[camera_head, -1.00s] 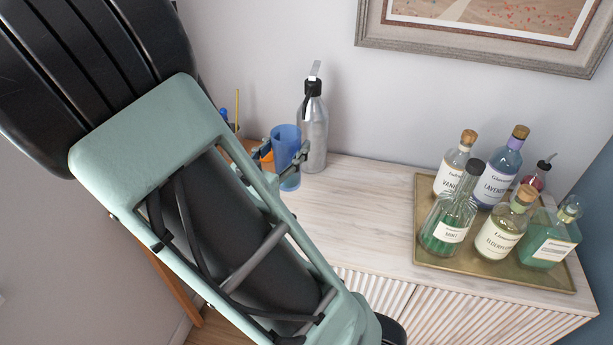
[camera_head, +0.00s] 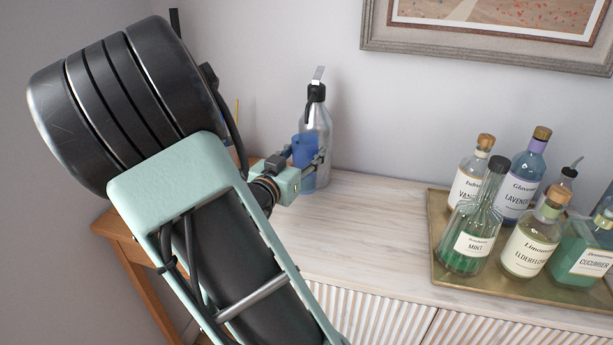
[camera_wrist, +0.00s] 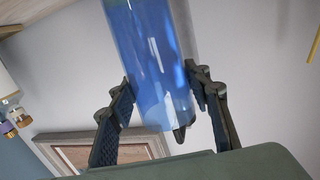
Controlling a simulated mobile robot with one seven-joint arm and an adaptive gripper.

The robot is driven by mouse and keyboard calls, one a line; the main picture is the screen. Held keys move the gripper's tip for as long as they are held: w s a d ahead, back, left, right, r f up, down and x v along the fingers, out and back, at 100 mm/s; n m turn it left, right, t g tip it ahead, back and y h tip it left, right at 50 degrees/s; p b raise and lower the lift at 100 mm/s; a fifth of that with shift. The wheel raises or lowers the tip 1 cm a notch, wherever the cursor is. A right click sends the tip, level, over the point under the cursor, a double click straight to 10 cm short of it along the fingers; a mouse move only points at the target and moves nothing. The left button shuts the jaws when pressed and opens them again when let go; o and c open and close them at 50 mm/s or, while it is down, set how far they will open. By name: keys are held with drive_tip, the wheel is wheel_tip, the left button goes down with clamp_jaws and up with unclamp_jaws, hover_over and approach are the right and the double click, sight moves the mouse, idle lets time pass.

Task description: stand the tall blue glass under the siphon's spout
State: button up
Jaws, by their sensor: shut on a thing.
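The tall blue glass (camera_head: 304,148) is at the front left of the siphon, held between the fingers of my gripper (camera_head: 304,162). In the wrist view the glass (camera_wrist: 152,65) fills the space between the two dark finger pads of my gripper (camera_wrist: 165,100). The siphon (camera_head: 322,122) is a silver bottle with a black head, standing upright at the back of the cabinet top. Its dark spout (camera_head: 310,108) hangs down on the left side, just above the glass in the head view. Whether the glass base touches the cabinet top is hidden behind my gripper.
A brass tray (camera_head: 475,285) with several labelled syrup bottles stands on the right of the cabinet top (camera_head: 370,222). The pale wood between siphon and tray is clear. A wooden table (camera_head: 130,250) is at the left, partly behind my arm. A framed picture (camera_head: 480,45) hangs above.

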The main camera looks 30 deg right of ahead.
drive_tip(key=shift+w+d+f+b, duration=0.3)
drive_tip(key=shift+d+f+b, duration=0.1)
drive_tip(key=shift+f+b, duration=0.3)
wheel_tip(320, 180, down, 3)
drive_tip(key=b, duration=0.3)
drive_tip(key=shift+w+r, duration=0.1)
drive_tip(key=shift+f, duration=0.2)
drive_tip(key=o, duration=1.4)
drive_tip(key=shift+o, duration=0.2)
